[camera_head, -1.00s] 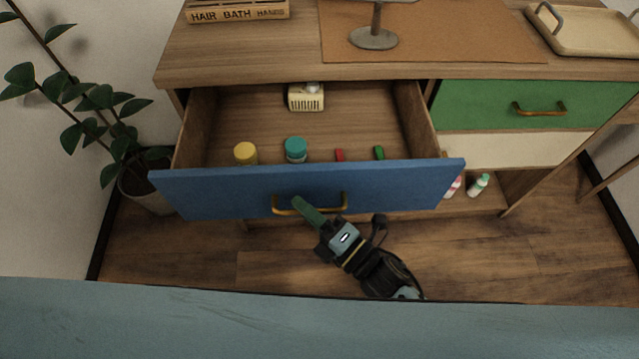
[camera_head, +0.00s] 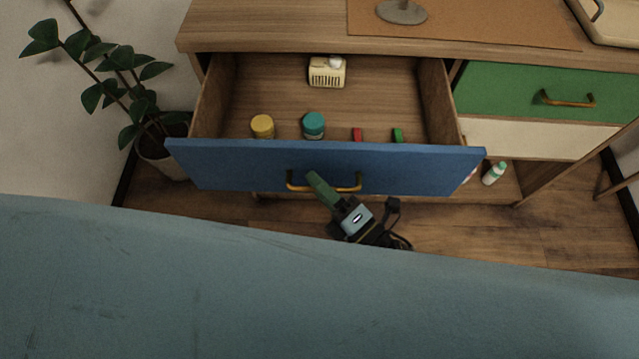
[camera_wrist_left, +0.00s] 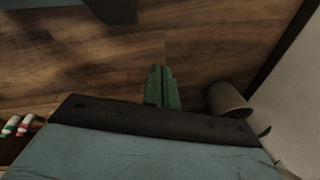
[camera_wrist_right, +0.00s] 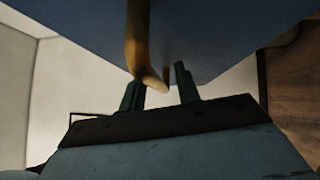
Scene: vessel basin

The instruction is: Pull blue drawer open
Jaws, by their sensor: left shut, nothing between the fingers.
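The blue drawer (camera_head: 400,170) stands well open, its inside showing from above. Its brass handle (camera_head: 350,187) is on the front face. My right gripper (camera_head: 318,185) is at the left part of this handle. In the right wrist view, the handle (camera_wrist_right: 137,50) runs down toward the space between the two green fingertips (camera_wrist_right: 158,82). These fingers are apart, so the gripper is open; contact with the handle is unclear. My left gripper (camera_wrist_left: 163,75) shows only in the left wrist view, its fingers together and empty above the wooden floor.
The drawer holds a yellow-lidded jar (camera_head: 262,126), a teal-lidded jar (camera_head: 313,124), a cream box (camera_head: 327,72), and red and green items. A green drawer (camera_head: 520,95) is shut at right. A potted plant (camera_head: 160,150) stands left. A bottle (camera_head: 494,174) is below right.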

